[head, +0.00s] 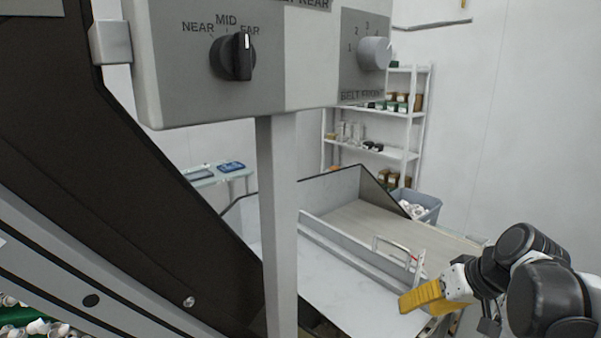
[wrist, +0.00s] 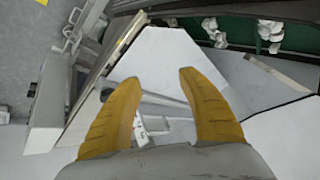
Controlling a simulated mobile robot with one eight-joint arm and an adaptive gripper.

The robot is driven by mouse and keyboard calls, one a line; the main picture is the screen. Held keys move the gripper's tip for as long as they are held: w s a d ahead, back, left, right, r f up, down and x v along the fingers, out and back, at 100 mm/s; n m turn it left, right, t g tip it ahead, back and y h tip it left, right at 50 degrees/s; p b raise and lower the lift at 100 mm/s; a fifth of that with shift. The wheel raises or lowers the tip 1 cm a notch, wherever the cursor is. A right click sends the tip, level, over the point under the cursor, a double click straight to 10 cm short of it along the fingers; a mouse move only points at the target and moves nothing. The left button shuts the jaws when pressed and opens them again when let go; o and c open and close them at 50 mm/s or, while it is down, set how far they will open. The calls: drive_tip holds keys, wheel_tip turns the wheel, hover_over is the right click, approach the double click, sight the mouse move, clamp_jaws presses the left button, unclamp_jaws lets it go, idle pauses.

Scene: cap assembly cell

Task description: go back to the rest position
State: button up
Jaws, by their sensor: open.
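My gripper (head: 424,296) has yellow fingers and is at the lower right of the head view, over the front end of a pale chute tray (head: 345,283). In the wrist view my gripper (wrist: 157,108) shows its two fingers spread apart with nothing between them. A pale flat panel (wrist: 165,52) lies beyond the fingertips. No held object shows in either view.
A control box (head: 290,50) with a NEAR-MID-FAR knob (head: 233,57) and a numbered knob (head: 374,53) stands close on a post (head: 278,220). A shelf (head: 398,153) and a blue-grey bin (head: 428,204) are behind. White pieces lie on a green belt (wrist: 235,30).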

drive_tip(key=s+a+f+t+h, duration=0.2)
drive_tip(key=s+a+h, duration=0.3)
drive_tip(key=s, duration=0.9)
wheel_tip(320, 180, down, 9)
drive_tip(key=y+b, duration=0.1)
drive_tip(key=b, duration=0.9)
drive_tip(key=shift+w+a+f+m, duration=0.2)
drive_tip(key=shift+w+a+m, duration=0.1)
drive_tip(key=shift+w+a, duration=0.1)
